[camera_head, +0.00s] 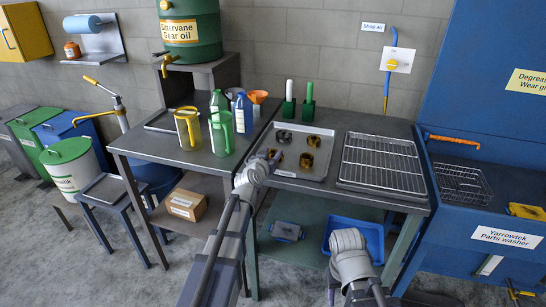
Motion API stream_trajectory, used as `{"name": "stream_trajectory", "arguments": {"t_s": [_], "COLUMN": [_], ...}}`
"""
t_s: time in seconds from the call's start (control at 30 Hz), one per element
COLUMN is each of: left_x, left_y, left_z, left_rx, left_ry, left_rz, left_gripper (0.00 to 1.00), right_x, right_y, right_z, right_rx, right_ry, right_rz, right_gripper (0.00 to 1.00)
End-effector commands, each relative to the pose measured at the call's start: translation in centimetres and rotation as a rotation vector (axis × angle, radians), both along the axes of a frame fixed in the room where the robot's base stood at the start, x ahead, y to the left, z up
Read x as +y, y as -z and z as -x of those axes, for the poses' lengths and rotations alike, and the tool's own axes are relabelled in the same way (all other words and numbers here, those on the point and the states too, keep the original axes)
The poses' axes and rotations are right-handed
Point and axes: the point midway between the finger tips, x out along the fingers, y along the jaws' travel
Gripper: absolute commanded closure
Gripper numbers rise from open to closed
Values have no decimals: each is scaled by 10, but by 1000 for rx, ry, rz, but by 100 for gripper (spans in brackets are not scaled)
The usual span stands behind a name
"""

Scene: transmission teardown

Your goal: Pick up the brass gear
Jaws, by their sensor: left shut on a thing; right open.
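My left gripper (273,157) is at the left side of a shallow metal tray (311,177) on the workbench. It is shut on a small brownish part, which its fingers and wrist mostly hide; I cannot tell for sure that this is the brass gear. Several other small brown and dark round parts lie in the tray: one behind (284,136), one at the back right (314,141) and a brassy one (306,160) to the right of the gripper. My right gripper (334,285) is low in front of the bench, away from the tray; it is open and its fingers are hardly visible.
A wire rack (381,164) lies right of the tray. Two green holders with brushes (308,101) stand behind it. Jugs (188,127), bottles and funnels crowd the left table. A blue bin (366,233) sits on the lower shelf. The blue parts washer (490,230) stands at the right.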

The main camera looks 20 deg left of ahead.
Motion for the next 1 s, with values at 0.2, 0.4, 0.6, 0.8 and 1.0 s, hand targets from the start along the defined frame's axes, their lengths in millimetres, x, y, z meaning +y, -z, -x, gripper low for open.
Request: {"name": "stream_trajectory", "arguments": {"t_s": [0.2,0.4,0.6,0.8,1.0], "left_x": [0,0,0,0,0], "left_y": [0,0,-5,-22,-49], "left_z": [0,0,0,0,0], "left_rx": [0,-1,-1,-1,-1], "left_ry": [0,-1,-1,-1,-1], "left_rz": [0,0,0,0,0], "left_gripper": [100,100,100,100,100], "right_x": [0,0,0,0,0], "right_y": [0,0,-5,-21,-49], "right_z": [0,0,0,0,0], "right_rx": [0,0,0,0,0], "right_ry": [0,0,0,0,0], "right_rz": [0,0,0,0,0], "right_gripper": [50,50,50,50,50]}}
